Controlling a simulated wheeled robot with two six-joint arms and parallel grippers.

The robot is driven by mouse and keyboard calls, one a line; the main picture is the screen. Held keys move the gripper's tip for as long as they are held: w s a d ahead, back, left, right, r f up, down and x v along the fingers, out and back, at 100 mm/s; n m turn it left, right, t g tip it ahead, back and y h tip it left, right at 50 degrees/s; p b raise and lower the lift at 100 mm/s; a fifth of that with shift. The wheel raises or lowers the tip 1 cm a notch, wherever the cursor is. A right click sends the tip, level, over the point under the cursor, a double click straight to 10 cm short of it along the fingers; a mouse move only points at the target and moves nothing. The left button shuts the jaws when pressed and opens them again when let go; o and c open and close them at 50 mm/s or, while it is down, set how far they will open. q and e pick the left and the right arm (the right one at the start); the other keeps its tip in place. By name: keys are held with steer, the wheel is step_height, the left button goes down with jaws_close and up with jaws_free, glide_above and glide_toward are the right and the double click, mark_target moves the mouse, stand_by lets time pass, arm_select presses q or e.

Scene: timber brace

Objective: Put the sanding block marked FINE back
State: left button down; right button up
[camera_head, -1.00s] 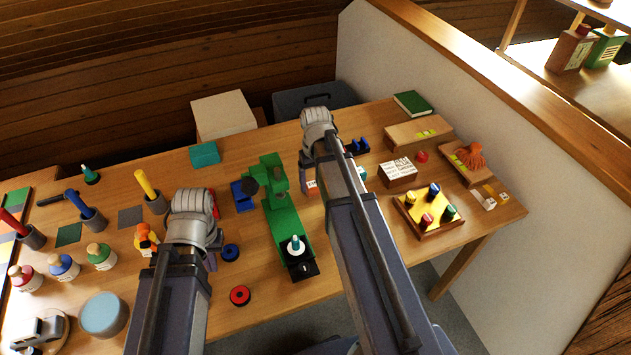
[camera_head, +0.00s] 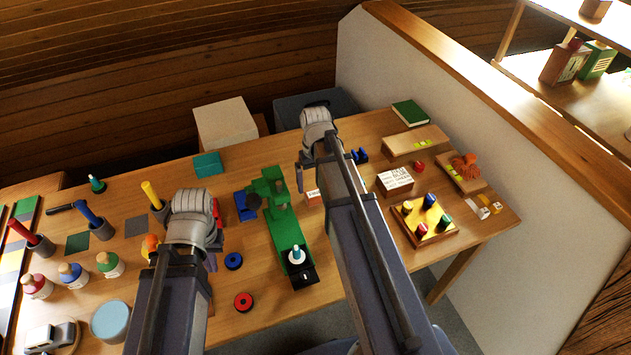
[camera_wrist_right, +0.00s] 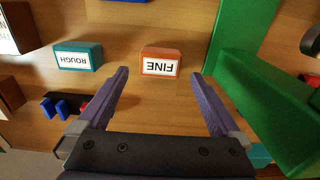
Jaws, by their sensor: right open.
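The sanding block marked FINE (camera_wrist_right: 160,62) is orange with a white label and lies on the bench, its text upside down in the right wrist view. In the head view only part of it (camera_head: 312,195) shows beside my right arm. My right gripper (camera_wrist_right: 160,75) is open, its purple fingers pointing toward the block, with one to each side; nothing is held. A teal block marked ROUGH (camera_wrist_right: 78,57) lies to the left in the wrist view. My left gripper (camera_head: 212,258) is over the left-middle of the bench, its fingers mostly hidden by its arm.
A green machine (camera_head: 283,222) stands close to the FINE block. A white-labelled block (camera_head: 396,180) and a yellow tray with coloured pegs (camera_head: 424,232) are to the right. Blue (camera_head: 234,261) and red (camera_head: 244,302) rings lie near the front. A white wall (camera_head: 450,130) bounds the right side.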

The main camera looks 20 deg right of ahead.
mark_target(316, 194)
step_height(316, 194, up, 8)
steer(key=p, duration=0.6)
steer(key=shift+p, duration=0.4)
steer(key=shift+f, duration=0.1)
